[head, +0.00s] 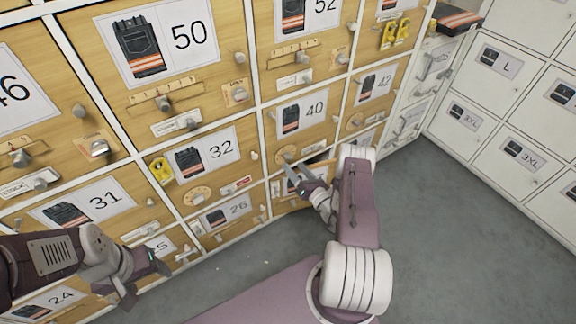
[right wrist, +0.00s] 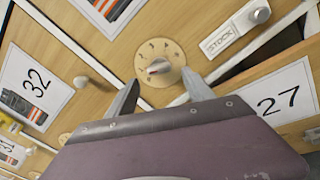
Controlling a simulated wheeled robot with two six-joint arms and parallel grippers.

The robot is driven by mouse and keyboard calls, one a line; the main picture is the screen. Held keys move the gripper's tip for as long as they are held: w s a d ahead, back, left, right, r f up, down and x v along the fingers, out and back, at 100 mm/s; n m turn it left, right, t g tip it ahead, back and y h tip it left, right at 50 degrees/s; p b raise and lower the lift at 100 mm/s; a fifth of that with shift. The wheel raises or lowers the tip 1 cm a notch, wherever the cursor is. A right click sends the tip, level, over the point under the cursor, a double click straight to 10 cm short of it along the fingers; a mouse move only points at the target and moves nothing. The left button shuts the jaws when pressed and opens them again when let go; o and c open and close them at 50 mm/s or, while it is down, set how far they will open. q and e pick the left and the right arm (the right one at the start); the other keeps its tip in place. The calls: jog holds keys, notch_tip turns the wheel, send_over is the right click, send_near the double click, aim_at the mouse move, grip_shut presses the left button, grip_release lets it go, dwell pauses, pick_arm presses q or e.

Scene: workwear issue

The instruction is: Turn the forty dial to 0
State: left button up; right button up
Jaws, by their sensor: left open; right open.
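The forty dial is a round wooden dial (head: 285,155) at the lower left of the drawer labelled 40 (head: 303,115). In the right wrist view the dial (right wrist: 160,62) shows a light knob with a red mark towards the left side; its small numerals are hard to read. My right gripper (head: 295,167) is open just below the dial. In the right wrist view its two fingertips (right wrist: 160,84) lie apart, either side of the dial's lower part; I cannot tell whether they touch. My left gripper (head: 150,278) is open and empty at the lower left, before the lower drawers.
A STOCK plate with a knob (right wrist: 235,28) is right of the dial. Below it, a dark gap (right wrist: 268,55) shows above the drawer labelled 27 (right wrist: 285,95). Drawer 32 (head: 205,155) has another dial (head: 197,196). Grey floor (head: 430,230) lies open to the right.

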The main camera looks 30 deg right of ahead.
aim_at(288, 157)
jog(key=w+b, duration=0.1)
jog(key=w, duration=0.3)
jog(key=shift+a, duration=0.15)
grip_shut()
pick_arm(q)
jog(key=shift+f, duration=0.8)
jog(key=shift+r, duration=0.1)
pick_arm(e)
jog(key=shift+n, duration=0.4)
pick_arm(q)
jog(key=shift+r+p, duration=1.1)
jog(key=shift+p, duration=0.15)
pick_arm(e)
jog(key=shift+f+n, duration=0.15)
jog(key=shift+n, duration=3.45)
